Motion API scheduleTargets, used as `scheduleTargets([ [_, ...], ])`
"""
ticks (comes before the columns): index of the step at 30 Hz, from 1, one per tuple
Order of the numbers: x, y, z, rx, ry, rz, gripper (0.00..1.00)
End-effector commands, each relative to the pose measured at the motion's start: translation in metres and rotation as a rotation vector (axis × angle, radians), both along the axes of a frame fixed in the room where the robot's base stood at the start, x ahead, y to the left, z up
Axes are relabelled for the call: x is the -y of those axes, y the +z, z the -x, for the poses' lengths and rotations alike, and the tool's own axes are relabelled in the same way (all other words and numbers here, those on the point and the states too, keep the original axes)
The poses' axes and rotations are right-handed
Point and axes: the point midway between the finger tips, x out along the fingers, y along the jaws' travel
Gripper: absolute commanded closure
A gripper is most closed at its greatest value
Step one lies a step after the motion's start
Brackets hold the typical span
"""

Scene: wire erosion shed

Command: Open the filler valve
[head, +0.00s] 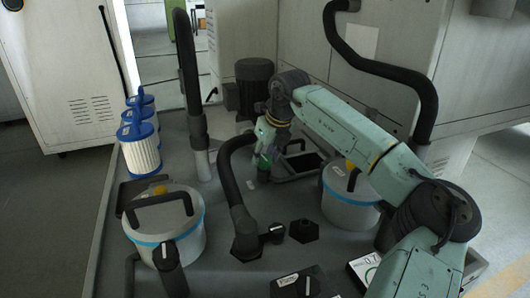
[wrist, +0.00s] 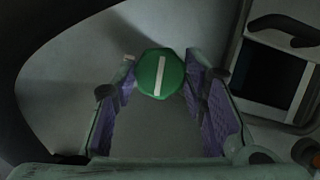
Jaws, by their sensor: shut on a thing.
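A green knob (wrist: 160,74) with a white bar across its face sits between the tips of my gripper (wrist: 162,80) in the wrist view. The bar stands almost upright in that picture. The purple-padded fingers are closed on the knob's sides. In the head view my gripper (head: 264,150) points down behind the bent black hose, and a little of the green knob (head: 264,162) shows there. The knob's base and any label are hidden or too small to read, so I cannot tell its valve setting.
A bent black hose (head: 232,178) rises just left of my gripper. Black knobs with white marks (head: 277,231) stand nearer on the grey deck. Two lidded buckets (head: 165,226) (head: 349,200), white-and-blue filters (head: 139,148) and a dark motor (head: 254,85) stand around.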

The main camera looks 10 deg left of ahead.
Motion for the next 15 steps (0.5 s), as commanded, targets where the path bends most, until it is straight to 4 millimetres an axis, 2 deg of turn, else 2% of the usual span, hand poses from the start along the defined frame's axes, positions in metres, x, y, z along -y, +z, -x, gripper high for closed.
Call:
scheduleTargets([
  [15, 0.0010, 0.0060, -0.0028, -0.003, 0.451, -0.003, 0.89],
])
